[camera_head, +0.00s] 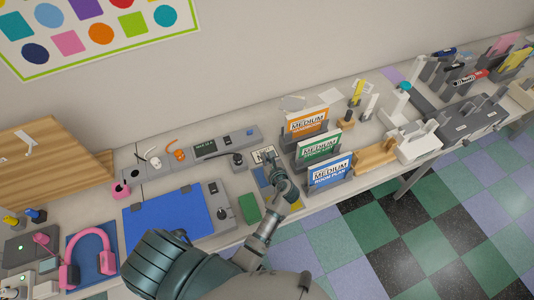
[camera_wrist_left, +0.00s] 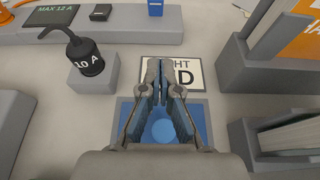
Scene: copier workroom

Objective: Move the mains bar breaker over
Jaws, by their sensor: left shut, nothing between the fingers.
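A long grey bar with a dark display (camera_head: 206,148) lies on the bench at the back, with a small blue part (camera_head: 250,132) near its right end. In the left wrist view the display (camera_wrist_left: 68,14) reads MAX 12 A, and the blue part (camera_wrist_left: 155,8) stands at the top edge. I cannot tell for sure that this blue part is the breaker. My left gripper (camera_head: 268,160) is shut and empty; in the left wrist view its fingertips (camera_wrist_left: 162,64) are over a lettered card (camera_wrist_left: 190,72), in front of the bar. My right gripper is not in view.
A black 10 A plug-like piece (camera_wrist_left: 90,58) stands on a grey block (camera_wrist_left: 92,82) left of my gripper.

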